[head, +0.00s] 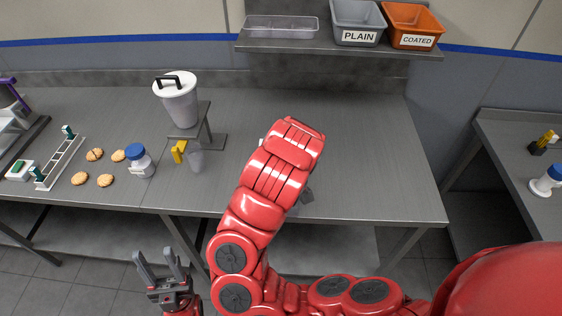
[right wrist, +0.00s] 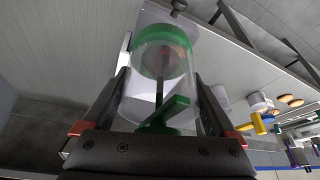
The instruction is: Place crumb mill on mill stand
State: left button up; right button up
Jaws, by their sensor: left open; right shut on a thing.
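My right gripper (right wrist: 160,105) is shut on a clear cylinder with a green rim and a green crank-like part, which looks like the crumb mill (right wrist: 165,65). In the head view my right arm hides this gripper and the mill. A pale, flat-sided thing (right wrist: 140,108) shows behind and through the mill; I cannot tell whether it is the mill stand or whether the mill touches it. No mill stand is clearly seen. My left gripper (head: 163,265) is open and empty, low in front of the table's edge.
A blue-lidded jar (head: 140,165), several biscuits (head: 105,180) and a slotted rack (head: 62,163) lie left. The table's right side (head: 375,160) is clear.

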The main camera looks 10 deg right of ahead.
jog(key=shift+a+n, duration=0.15)
jog(key=shift+n, duration=0.15)
jog(key=shift+w, duration=0.25)
jog(key=w+d, duration=0.1)
jog(key=w, duration=0.4)
jog(key=w+d+f, duration=0.1)
jog(key=w, duration=0.4)
jog(key=w+d, duration=0.1)
jog(key=w, duration=0.4)
jog(key=shift+f+b, duration=0.2)
jog(key=shift+b, duration=0.15)
jog(key=shift+f+p, duration=0.25)
jog(key=shift+p, duration=0.1)
notch_tip(320, 180, down, 3)
jog(key=shift+r+p, duration=0.1)
jog(key=shift+p, duration=0.85)
jog(key=shift+f+b, duration=0.3)
jog(key=o, duration=1.1)
jog(key=shift+c, duration=0.2)
jog(key=shift+o, duration=0.5)
jog(key=shift+r, duration=0.25)
jog(key=shift+s+r, duration=0.1)
jog(key=shift+r, duration=0.05)
jog(key=p+v, duration=0.4)
jog(key=v, duration=0.7)
jog(key=shift+r+p, duration=0.3)
jog(key=shift+p, duration=0.1)
